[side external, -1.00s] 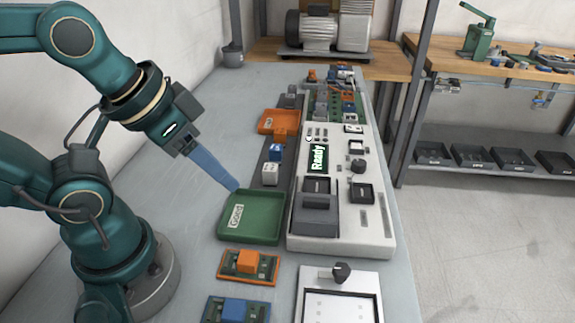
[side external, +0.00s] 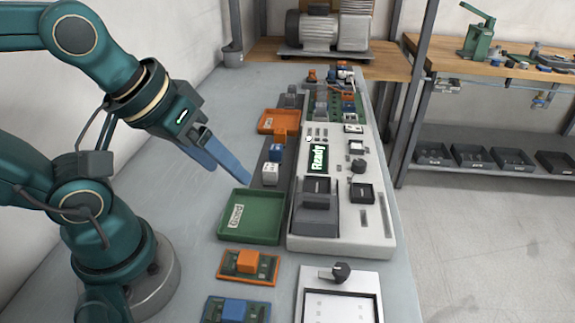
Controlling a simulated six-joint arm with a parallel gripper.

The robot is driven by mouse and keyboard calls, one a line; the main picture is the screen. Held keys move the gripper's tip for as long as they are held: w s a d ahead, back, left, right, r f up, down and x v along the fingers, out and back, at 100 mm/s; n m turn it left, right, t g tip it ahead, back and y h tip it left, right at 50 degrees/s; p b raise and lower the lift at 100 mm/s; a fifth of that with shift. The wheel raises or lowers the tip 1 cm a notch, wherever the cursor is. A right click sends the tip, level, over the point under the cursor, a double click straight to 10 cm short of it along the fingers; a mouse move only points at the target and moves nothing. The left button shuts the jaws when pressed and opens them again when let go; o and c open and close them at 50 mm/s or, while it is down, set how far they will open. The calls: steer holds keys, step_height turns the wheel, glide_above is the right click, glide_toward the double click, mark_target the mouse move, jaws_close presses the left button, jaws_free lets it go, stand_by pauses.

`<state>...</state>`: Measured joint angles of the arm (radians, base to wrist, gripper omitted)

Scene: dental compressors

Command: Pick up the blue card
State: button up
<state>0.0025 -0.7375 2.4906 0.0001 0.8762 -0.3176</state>
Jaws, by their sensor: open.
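The blue card (side external: 236,309) is a small green board with a blue block on top. It lies flat on the table at the bottom of the side external view, cut off by the picture's lower edge. My gripper (side external: 230,176) has blue fingers, which are apart with nothing visible between them. It hangs over the table above and behind the green tray, well away from the blue card.
An orange card (side external: 248,264) lies just behind the blue card. The green tray (side external: 275,238) labelled "Good" looks empty. An orange tray (side external: 272,127) is farther back. A white test station (side external: 350,232) reading "Ready" and a white framed plate (side external: 325,277) stand to the right.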

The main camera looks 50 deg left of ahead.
steer(key=d+f+n, duration=0.1)
steer(key=d+n, duration=0.1)
steer(key=n, duration=0.2)
steer(key=n+g, duration=0.2)
steer(key=g, duration=0.4)
glide_above(234, 309)
step_height(234, 309, down, 9)
steer(key=shift+r, duration=0.1)
steer(key=shift+s+f, duration=0.1)
steer(key=shift+f, duration=2.5)
jaws_close()
